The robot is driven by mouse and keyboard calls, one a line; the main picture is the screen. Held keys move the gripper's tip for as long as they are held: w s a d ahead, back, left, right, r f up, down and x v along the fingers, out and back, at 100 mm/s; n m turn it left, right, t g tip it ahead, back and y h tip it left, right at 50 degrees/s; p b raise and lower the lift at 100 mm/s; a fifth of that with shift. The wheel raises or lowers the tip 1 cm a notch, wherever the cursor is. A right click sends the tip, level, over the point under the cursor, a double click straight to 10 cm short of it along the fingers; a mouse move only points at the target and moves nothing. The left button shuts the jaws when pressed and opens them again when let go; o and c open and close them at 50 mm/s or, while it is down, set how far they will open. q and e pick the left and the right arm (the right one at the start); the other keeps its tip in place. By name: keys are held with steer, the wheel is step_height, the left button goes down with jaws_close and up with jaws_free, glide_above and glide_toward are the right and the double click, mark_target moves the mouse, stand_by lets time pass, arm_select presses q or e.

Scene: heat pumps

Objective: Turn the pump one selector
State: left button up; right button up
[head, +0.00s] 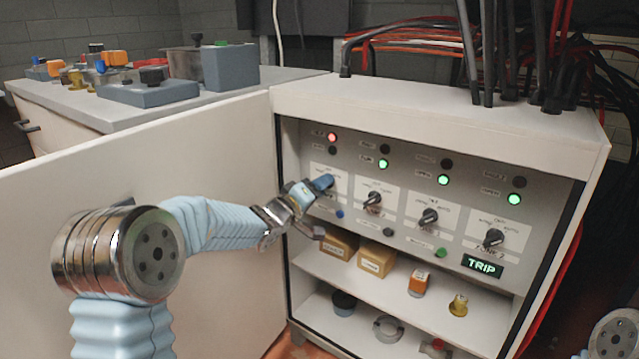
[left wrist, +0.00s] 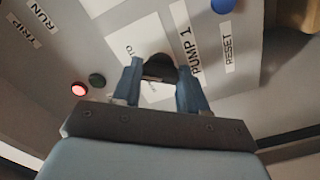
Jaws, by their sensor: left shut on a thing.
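The pump one selector (left wrist: 160,66) is a dark knob on a white plate labelled PUMP 1 in the left wrist view. My left gripper (left wrist: 160,85) has its blue fingers on both sides of the knob and is shut on it. In the head view my left gripper (head: 319,186) reaches the leftmost selector of the panel and covers most of it. The red trip lamp (left wrist: 79,89) beside it is lit, and it also shows in the head view (head: 332,137). My right gripper is not in view.
Three more selectors (head: 429,217) stand to the right, with lit green lamps above. A TRIP display (head: 482,266) glows at lower right. The open cabinet door (head: 200,270) is at left. Shelves below hold yellow boxes (head: 376,262) and small parts.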

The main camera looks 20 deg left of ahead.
arm_select(q)
steer(key=shift+n+p, duration=1.95)
steer(key=shift+n, duration=1.35)
steer(key=o, duration=1.1)
steer(key=shift+c, duration=0.2)
